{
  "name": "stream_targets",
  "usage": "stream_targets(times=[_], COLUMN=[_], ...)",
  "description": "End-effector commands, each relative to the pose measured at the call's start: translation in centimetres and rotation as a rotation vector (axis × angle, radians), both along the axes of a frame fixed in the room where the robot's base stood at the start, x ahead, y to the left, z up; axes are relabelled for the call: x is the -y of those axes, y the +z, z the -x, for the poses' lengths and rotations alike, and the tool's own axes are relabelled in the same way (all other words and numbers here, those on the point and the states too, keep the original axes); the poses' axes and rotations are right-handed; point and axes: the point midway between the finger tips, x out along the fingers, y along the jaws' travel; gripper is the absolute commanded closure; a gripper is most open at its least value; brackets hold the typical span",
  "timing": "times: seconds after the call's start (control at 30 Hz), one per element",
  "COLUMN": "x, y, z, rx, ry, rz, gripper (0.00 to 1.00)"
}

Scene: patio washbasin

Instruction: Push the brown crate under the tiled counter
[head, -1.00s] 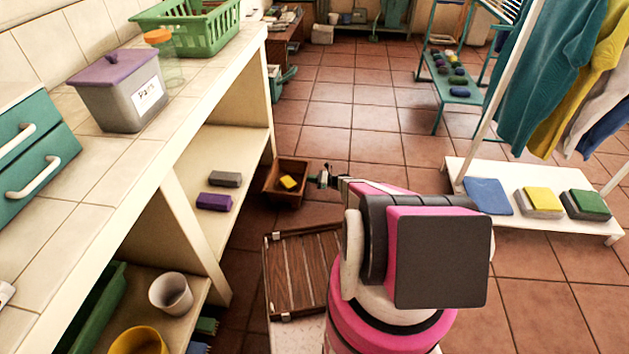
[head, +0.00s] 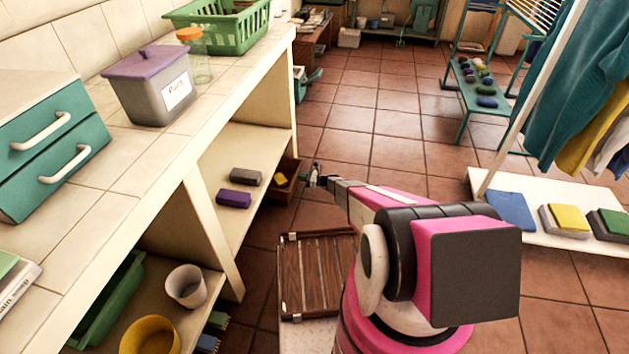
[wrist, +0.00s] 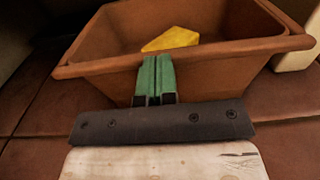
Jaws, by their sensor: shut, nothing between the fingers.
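The brown crate (head: 284,192) stands on the floor by the far end of the tiled counter (head: 130,172), with its left part hidden behind the counter's shelf. In the wrist view the crate (wrist: 110,98) fills the upper half, upright and open-topped, with a yellow block (wrist: 171,40) inside. My gripper (head: 316,174) is at the crate's right side. In the wrist view its green fingers (wrist: 157,62) are shut together and empty, up against the crate's near wall and rim; exact contact is hard to tell.
A grey block (head: 245,177) and a purple block (head: 234,199) lie on the counter's shelf (head: 254,146). A slatted wooden rack (head: 318,272) lies in front of the crate. A white low bench (head: 482,186) stands right. The tiled floor (head: 390,120) behind is open.

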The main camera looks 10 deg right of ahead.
Motion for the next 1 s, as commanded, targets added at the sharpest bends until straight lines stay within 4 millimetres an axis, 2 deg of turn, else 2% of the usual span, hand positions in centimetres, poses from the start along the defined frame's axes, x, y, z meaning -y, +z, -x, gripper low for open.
stream_targets(times=[0.03,0.1,0.4,0.5,0.7,1.0], x=[-1.6,-3.4,-11.5,-13.7,-15.6,-15.5], y=[-0.1,-0.1,-0.1,-0.1,0.0,0.0], z=[-0.6,-1.2,-4.0,-4.6,-5.2,-5.2], rx=[0.0,0.001,0.001,0.001,0.0,0.0], ry=[0.002,0.004,0.002,0.002,0.0,0.0], rz=[0.0,0.0,0.0,0.0,0.0,0.0], gripper=[1.0,1.0,1.0,1.0,1.0,1.0])
